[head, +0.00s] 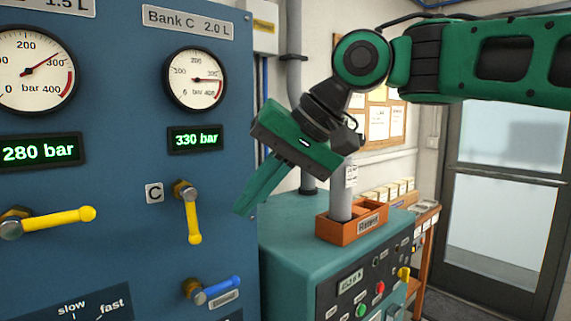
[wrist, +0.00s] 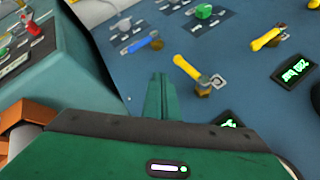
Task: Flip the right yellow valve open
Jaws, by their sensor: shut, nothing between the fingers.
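The right yellow valve (head: 192,215), beside the label C, is on the blue panel below the Bank C gauge. Its handle hangs straight down from a brass body. In the wrist view, the same valve (wrist: 188,69) shows to the right of my fingertips. My gripper (head: 243,212) is shut and empty, with its green fingers pointing down and left near the panel's right edge. It is to the right of the valve and apart from it. The closed fingers also show in the wrist view (wrist: 160,79).
Another yellow valve (head: 55,220) points sideways at the left. A blue-handled valve (head: 215,290) sits just below the right yellow one. A teal cabinet (head: 290,225) with an orange holder (head: 350,228) stands right of the panel, below my arm. The Bank C display (head: 195,138) reads 330 bar.

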